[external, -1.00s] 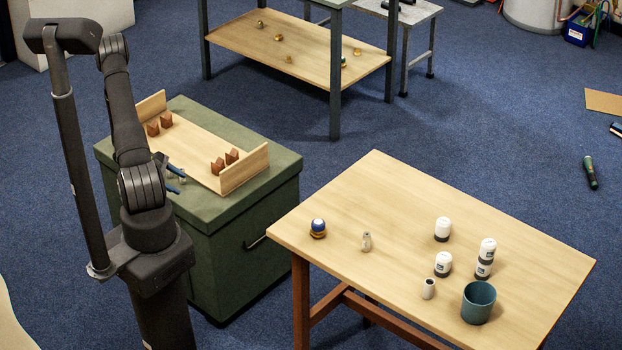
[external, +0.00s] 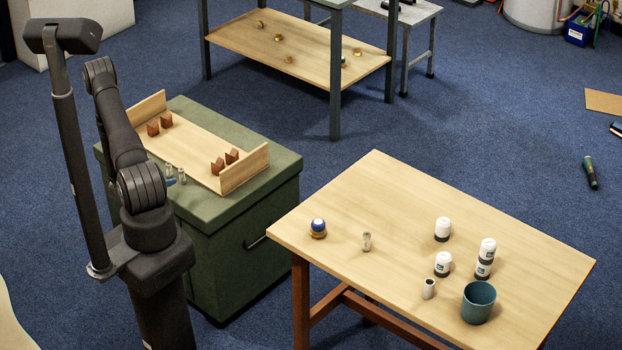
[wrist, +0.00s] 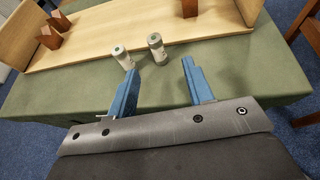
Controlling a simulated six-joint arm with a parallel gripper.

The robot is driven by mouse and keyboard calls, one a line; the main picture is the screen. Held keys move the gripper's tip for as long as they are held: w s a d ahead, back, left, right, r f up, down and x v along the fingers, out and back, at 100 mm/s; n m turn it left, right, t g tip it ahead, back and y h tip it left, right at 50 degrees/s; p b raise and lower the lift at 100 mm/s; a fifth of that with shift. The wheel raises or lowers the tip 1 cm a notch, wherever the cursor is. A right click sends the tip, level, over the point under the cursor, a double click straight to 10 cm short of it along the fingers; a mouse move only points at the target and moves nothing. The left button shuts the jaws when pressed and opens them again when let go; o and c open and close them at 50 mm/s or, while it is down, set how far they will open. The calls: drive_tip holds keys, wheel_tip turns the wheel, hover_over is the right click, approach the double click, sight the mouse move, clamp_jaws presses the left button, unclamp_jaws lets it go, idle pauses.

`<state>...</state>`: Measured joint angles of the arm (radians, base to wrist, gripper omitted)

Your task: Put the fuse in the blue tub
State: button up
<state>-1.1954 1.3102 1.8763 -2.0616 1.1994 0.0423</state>
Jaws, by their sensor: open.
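Two small upright cylinders stand close together on the green cabinet top. In the wrist view the left one is pale with a grey-green cap (wrist: 122,57) and the right one is greyer (wrist: 157,48); I cannot tell which is the fuse. They also show as small pale shapes in the external view (external: 168,170). My gripper (wrist: 159,68) is open and empty, its blue fingers pointing toward the cylinders, which stand just beyond the tips. In the external view it is mostly hidden behind my arm. The blue tub (external: 478,303) stands upright on the wooden table's near right part.
A wooden rack (external: 190,148) with brown blocks and raised ends lies behind the cylinders on the green cabinet (external: 245,215). The wooden table (external: 350,205) holds a blue-white ball, a small metallic cylinder, a white cylinder (external: 429,289) and several white-and-black canisters near the tub.

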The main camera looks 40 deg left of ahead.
sight(181, 174)
drive_tip(key=x, duration=0.6)
drive_tip(key=shift+w, duration=0.2)
drive_tip(key=shift+a+r+x, duration=0.15)
drive_tip(key=shift+x, duration=1.2)
drive_tip(key=shift+a+r+x, duration=0.15)
drive_tip(key=shift+x, duration=1.2)
drive_tip(key=shift+c, duration=0.5)
clamp_jaws()
